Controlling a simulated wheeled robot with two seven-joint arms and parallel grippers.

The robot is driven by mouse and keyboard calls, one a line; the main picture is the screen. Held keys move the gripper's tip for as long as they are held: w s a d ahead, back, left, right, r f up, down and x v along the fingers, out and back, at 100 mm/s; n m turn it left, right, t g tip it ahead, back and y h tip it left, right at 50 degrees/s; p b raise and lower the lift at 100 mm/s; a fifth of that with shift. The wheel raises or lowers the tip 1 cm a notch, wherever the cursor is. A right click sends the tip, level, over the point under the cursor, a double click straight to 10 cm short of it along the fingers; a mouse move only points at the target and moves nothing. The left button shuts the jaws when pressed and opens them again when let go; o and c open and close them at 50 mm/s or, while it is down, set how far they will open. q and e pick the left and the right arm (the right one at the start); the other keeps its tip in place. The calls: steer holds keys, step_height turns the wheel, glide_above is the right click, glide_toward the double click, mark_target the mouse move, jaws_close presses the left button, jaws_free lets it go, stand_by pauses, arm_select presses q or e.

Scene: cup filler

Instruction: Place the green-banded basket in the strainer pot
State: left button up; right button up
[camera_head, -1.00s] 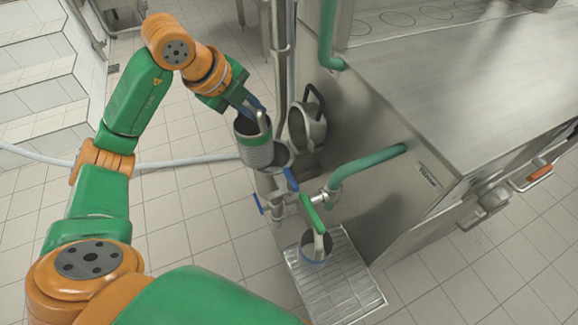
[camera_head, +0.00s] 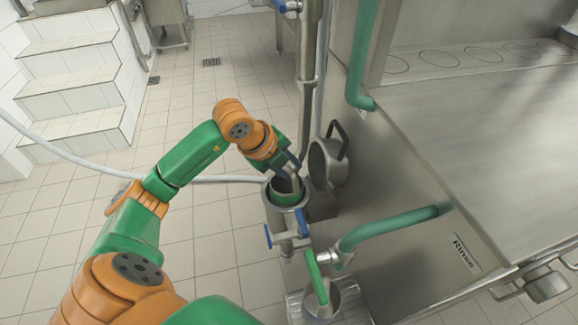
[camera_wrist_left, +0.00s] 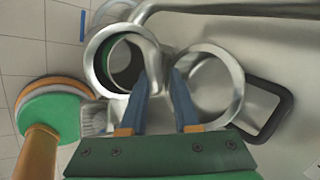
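The green-banded basket (camera_head: 282,198) sits inside the metal strainer pot (camera_head: 271,212), its green band near the pot's rim. The left wrist view also shows the basket (camera_wrist_left: 124,62) inside the round rim of the pot (camera_wrist_left: 92,50). The basket's metal handle (camera_wrist_left: 154,72) rises between the fingers of my left gripper (camera_wrist_left: 160,85). In the head view my left gripper (camera_head: 289,168) is over the pot, at the handle. I cannot tell if its fingers press on the handle. My right gripper is in neither view.
A steel jug (camera_head: 331,172) with a black handle is just right of the pot. Blue-handled valves (camera_head: 268,236) are below the pot. A teal pipe (camera_head: 392,229) and a green lever (camera_head: 316,276) stand in front. A steel counter (camera_head: 480,120) fills the right.

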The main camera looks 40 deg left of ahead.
arm_select(q)
steer(key=shift+o, duration=0.4)
steer(key=shift+s+d+r, duration=0.85)
steer(key=shift+r, duration=0.15)
steer(key=shift+w+a+f, duration=0.15)
steer(key=shift+w+a, duration=0.05)
steer(key=shift+a, duration=0.2)
steer(key=v, duration=1.2)
steer(key=shift+s+p, duration=0.25)
steer(key=shift+p, duration=0.05)
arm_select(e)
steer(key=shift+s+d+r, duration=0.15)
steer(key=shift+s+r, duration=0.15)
arm_select(q)
steer(key=shift+a+f, duration=0.1)
steer(key=shift+f, duration=0.05)
